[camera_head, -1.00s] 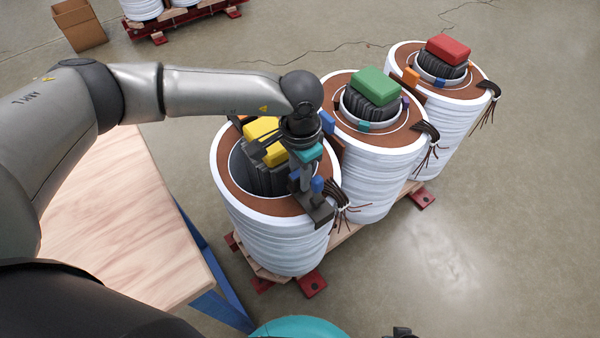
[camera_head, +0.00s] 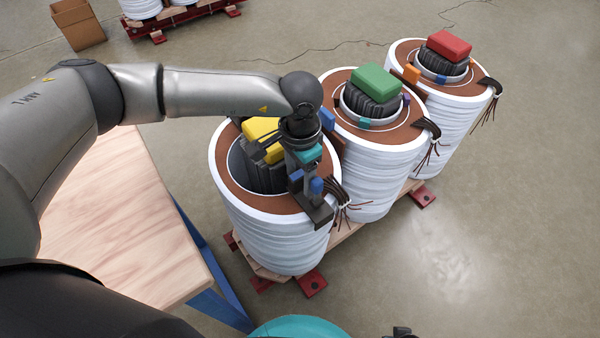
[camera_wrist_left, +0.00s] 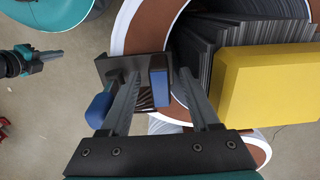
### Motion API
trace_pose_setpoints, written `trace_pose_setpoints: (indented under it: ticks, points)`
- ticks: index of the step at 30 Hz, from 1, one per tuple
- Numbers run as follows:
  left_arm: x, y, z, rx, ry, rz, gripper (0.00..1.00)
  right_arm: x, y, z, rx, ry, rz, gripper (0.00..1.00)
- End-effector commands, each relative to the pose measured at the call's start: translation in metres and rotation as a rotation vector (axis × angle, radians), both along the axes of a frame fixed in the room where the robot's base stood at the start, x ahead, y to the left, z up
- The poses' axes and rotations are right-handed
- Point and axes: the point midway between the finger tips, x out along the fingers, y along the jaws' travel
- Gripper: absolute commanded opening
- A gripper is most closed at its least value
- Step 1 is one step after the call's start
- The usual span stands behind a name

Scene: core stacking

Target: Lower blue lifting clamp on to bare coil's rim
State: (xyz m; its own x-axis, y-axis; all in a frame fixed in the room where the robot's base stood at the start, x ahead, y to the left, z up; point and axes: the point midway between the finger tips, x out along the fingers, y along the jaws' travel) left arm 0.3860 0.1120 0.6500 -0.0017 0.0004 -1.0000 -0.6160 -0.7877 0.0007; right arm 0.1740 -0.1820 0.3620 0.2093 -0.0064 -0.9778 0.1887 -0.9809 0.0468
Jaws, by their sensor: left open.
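The blue lifting clamp (camera_head: 318,211) is a dark bracket with blue parts at the near right rim of the front coil (camera_head: 232,188). It appears to touch the rim; exact seating cannot be told. In the left wrist view its blue block (camera_wrist_left: 159,82) lies between my fingers, and a blue knob (camera_wrist_left: 100,109) is outside the left finger. My left gripper (camera_head: 306,188) points down with open fingers around the block; they also show in the wrist view (camera_wrist_left: 160,98). My right gripper (camera_wrist_left: 48,56) appears at the left of the wrist view; its jaws are unclear.
A dark core with a yellow block (camera_head: 260,129) stands inside the front coil. A coil with a green block (camera_head: 376,85) and one with a red block (camera_head: 449,46) stand close behind. A wooden table (camera_head: 125,220) is at left. Brown leads (camera_head: 345,203) hang beside the clamp.

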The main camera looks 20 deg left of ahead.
Motion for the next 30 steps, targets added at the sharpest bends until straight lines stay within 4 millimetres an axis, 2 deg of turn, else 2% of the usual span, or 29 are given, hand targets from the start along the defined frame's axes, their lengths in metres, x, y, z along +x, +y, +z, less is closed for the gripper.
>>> trace_pose_setpoints:
  ticks: [5,15,21,25,30]
  points:
    - [0.001,0.000,0.016,-0.002,-0.002,0.000,0.62,0.000,0.000,0.007,0.000,0.000,0.000,0.00]
    - [0.002,0.000,0.096,-0.003,-0.007,0.000,0.62,0.000,0.000,0.036,0.000,0.000,0.000,0.00]
    - [0.001,0.000,0.134,-0.002,-0.005,0.001,0.62,0.000,0.000,0.048,0.000,0.000,0.000,0.00]
    - [0.001,0.000,0.148,-0.002,-0.004,0.001,0.62,0.000,0.000,0.051,0.000,0.000,0.000,0.00]
    - [0.001,0.000,0.154,-0.001,-0.002,0.001,0.62,0.000,0.000,0.052,0.000,0.000,0.000,0.00]
